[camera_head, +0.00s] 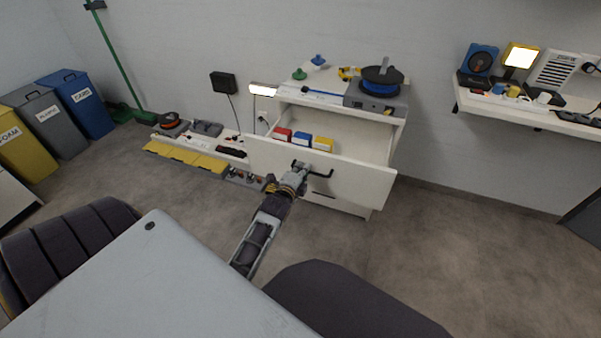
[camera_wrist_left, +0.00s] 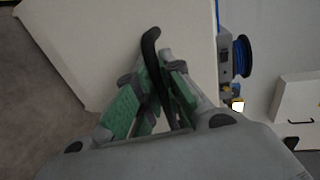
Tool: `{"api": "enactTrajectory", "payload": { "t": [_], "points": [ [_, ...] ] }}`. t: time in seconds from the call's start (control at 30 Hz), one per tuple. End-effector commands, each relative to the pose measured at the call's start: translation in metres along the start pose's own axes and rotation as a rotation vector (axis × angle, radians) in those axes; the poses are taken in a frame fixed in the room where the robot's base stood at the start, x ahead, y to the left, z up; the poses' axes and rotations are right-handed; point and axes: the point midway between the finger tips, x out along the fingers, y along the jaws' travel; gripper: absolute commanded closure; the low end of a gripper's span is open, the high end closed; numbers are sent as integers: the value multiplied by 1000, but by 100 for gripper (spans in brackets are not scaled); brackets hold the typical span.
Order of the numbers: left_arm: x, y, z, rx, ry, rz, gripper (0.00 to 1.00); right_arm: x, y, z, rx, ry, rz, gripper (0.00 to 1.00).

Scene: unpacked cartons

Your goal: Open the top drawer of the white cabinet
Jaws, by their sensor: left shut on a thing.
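The white cabinet (camera_head: 345,205) stands against the back wall. Its top drawer (camera_head: 355,178) is pulled well out, and red, blue and yellow boxes (camera_head: 302,138) show inside at the left. A black bar handle (camera_head: 322,175) is on the drawer front. My left gripper (camera_head: 299,168) is at the left part of this handle. In the left wrist view, the green-padded fingers of my left gripper (camera_wrist_left: 160,90) are shut around the black handle (camera_wrist_left: 150,45), beside the white drawer front (camera_wrist_left: 110,50). My right gripper is in neither view.
A cable reel (camera_head: 381,80) and small tools stand on the cabinet top. A low shelf with yellow bins (camera_head: 185,158) is left of the cabinet. Colored waste bins (camera_head: 75,105) stand far left. A wall shelf (camera_head: 530,118) holds devices at right. The floor right of the cabinet is clear.

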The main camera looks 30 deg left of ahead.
Motion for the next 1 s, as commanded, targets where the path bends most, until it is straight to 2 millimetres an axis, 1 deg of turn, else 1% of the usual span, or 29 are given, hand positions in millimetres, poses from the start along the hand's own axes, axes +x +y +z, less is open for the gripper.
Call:
{"api": "enactTrajectory", "payload": {
  "t": [0.1,0.2,0.33,0.57,0.6,0.7,0.77,1.0],
  "points": [
    [11,-3,-1,1,2,2,100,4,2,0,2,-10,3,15],
    [16,-3,-1,1,2,3,100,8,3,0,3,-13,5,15],
    [19,-3,-1,-1,1,3,100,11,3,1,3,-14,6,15],
    [19,-3,0,-1,1,3,100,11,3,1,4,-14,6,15],
    [19,-3,0,-1,1,3,88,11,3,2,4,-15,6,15],
    [19,-3,0,-1,1,3,75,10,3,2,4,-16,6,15],
    [19,-3,0,-1,1,3,68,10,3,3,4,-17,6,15],
    [19,-4,0,0,0,2,68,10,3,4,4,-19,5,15]
  ]
}}
